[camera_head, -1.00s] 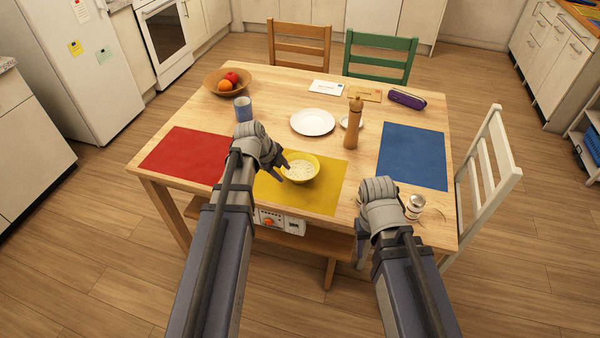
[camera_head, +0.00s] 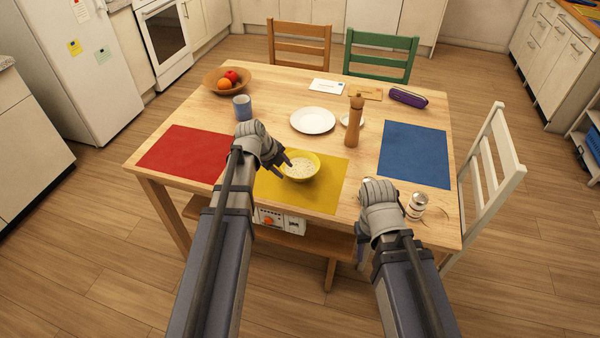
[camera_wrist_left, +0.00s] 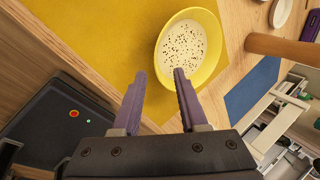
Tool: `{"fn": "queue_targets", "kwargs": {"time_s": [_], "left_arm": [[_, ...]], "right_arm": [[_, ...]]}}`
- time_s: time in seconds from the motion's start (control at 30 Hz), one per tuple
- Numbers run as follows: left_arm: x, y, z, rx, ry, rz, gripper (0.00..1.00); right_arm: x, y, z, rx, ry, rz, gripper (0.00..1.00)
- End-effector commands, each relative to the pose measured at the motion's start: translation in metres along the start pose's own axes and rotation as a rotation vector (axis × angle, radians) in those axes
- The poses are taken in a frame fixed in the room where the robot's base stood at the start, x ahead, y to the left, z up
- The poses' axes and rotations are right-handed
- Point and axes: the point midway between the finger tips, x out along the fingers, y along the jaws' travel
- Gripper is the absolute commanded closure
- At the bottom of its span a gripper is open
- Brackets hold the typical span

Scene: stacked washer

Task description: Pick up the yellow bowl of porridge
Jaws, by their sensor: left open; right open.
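The yellow bowl (camera_head: 301,176) of pale, speckled porridge stands upright on the yellow placemat (camera_head: 325,195) at the table's near middle. My left gripper (camera_head: 286,166) is open at the bowl's left side; the head view does not show whether it touches. In the left wrist view, the bowl (camera_wrist_left: 212,75) lies just beyond the open fingertips (camera_wrist_left: 160,75), with nothing between them. My right gripper (camera_head: 365,238) is at the near right table edge, apart from the bowl; its fingers are mostly hidden behind its wrist.
A blue cup (camera_head: 242,107), white plate (camera_head: 312,120) and wooden pepper mill (camera_head: 354,124) stand behind the bowl. Red (camera_head: 185,153) and blue (camera_head: 414,154) placemats lie bare. A fruit bowl (camera_head: 214,82) is at the back left.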

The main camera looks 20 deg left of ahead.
Motion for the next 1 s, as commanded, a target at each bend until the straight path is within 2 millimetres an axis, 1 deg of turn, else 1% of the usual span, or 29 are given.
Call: {"fn": "queue_targets", "kwargs": {"time_s": [0.03, 0.33, 0.43, 0.67, 1.0], "left_arm": [[0.007, 0.001, 0.0, 0.001, 0.0, 0.0, 0.57], [0.045, 0.002, 0.002, 0.001, 0.0, 0.0, 0.57], [0.05, 0.001, 0.002, 0.0, 0.0, 0.0, 0.57], [0.048, 0.0, 0.001, 0.0, 0.0, 0.0, 0.57], [0.048, 0.0, 0.001, 0.0, 0.0, 0.0, 0.96]], "right_arm": [[0.007, -0.001, 0.0, 0.0, 0.0, 0.0, 0.5], [0.041, -0.004, -0.002, -0.001, 0.0, 0.0, 0.5], [0.045, -0.004, -0.003, -0.001, 0.0, 0.0, 0.5], [0.043, -0.004, -0.003, -0.001, 0.0, 0.0, 0.5], [0.043, -0.004, -0.003, -0.001, 0.0, 0.0, 0.5]]}}
